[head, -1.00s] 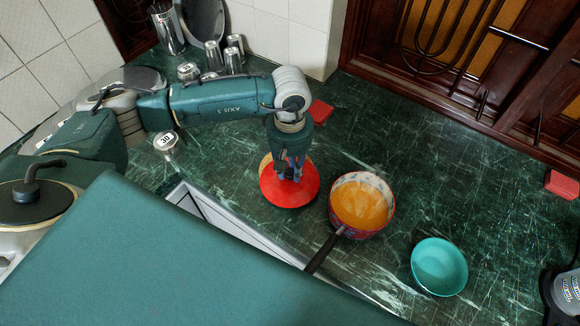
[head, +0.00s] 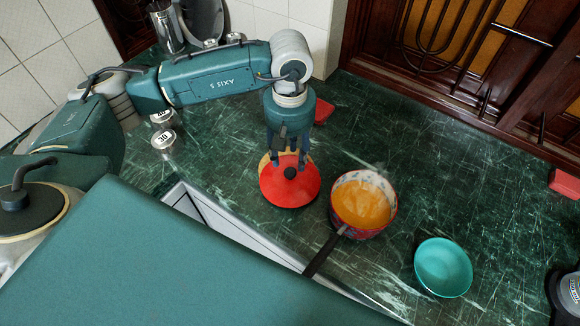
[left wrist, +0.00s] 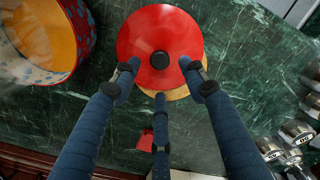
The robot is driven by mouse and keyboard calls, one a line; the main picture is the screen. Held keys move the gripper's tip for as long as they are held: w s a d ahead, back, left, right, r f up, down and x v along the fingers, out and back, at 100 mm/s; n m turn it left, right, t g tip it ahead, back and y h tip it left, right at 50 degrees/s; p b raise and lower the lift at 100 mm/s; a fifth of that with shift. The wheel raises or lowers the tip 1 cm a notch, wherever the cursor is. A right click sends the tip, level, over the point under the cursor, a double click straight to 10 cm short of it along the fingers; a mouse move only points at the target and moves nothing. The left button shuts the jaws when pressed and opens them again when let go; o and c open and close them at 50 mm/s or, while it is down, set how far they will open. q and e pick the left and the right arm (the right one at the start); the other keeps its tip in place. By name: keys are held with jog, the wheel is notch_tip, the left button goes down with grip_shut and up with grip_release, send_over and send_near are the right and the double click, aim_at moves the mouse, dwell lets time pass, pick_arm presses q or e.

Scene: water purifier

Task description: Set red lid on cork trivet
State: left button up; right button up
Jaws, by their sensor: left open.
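The red lid (head: 291,190) is round with a black knob and lies on the cork trivet (head: 265,161), whose tan edge shows past the lid on one side. In the left wrist view the lid (left wrist: 158,32) covers most of the trivet (left wrist: 176,93) and sits off its centre. My left gripper (head: 288,163) is above the lid with its fingers spread and apart from the knob. In the left wrist view the left gripper (left wrist: 160,78) shows its open fingers around the near side of the lid, holding nothing. My right gripper is not in view.
A pot (head: 363,204) of orange soup stands just right of the lid, its handle toward the counter's front edge. A teal bowl (head: 443,267) is farther right. Red blocks (head: 322,110) lie near the back and far right. Weights (head: 163,140) stand at left.

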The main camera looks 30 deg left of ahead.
aim_at(290, 171)
pick_arm(q)
notch_tip(290, 171, up, 6)
jog(key=b, duration=0.1)
jog(key=shift+r, duration=0.15)
dwell(0.4)
jog(key=shift+s, duration=0.15)
